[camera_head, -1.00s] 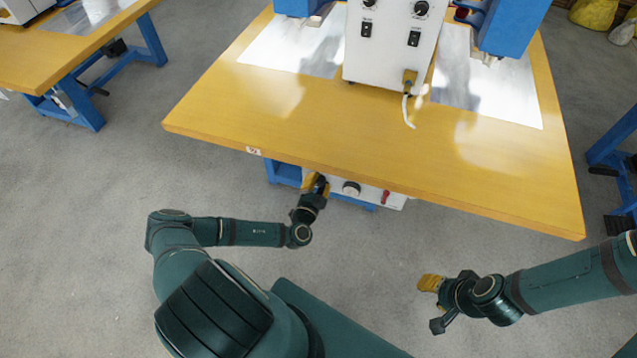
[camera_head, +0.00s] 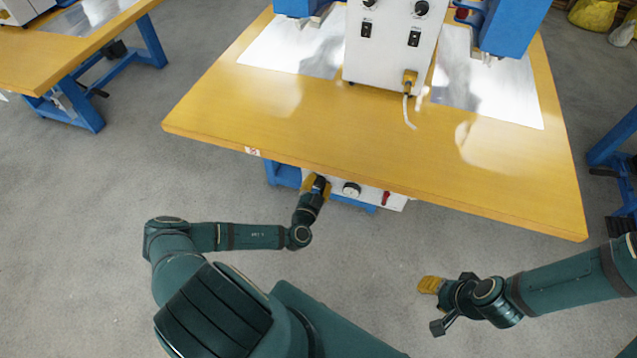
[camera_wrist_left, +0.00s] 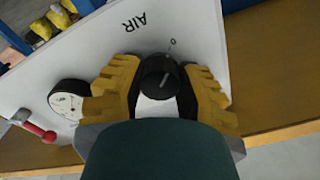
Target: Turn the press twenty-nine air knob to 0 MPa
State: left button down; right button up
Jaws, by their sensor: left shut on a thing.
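The air knob (camera_wrist_left: 158,77) is black and round with a pale pointer line, on a white panel (camera_wrist_left: 190,25) marked "AIR" and "0" in the left wrist view. My left gripper (camera_wrist_left: 160,88) has its yellow fingers on both sides of the knob, shut on it. In the head view the left gripper (camera_head: 316,187) reaches under the table's front edge to this panel, and hides the knob there. A round white gauge (camera_wrist_left: 68,100) sits beside the knob; its reading is too small to tell. My right gripper (camera_head: 430,300) hangs clear of everything at the lower right; its finger gap is unclear.
The wooden tabletop (camera_head: 300,130) overhangs the panel. A white machine box (camera_head: 390,50) with a cable stands on it, between blue press parts. A red-handled lever (camera_wrist_left: 40,132) is left of the gauge in the wrist view. Grey floor lies open around my arms.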

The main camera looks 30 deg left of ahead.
pick_arm(q)
jog(key=c, duration=0.6)
grip_release()
jog(key=shift+s, duration=0.1)
jog(key=v, duration=1.1)
jog(key=shift+s, duration=0.4)
jog(key=shift+d, duration=0.1)
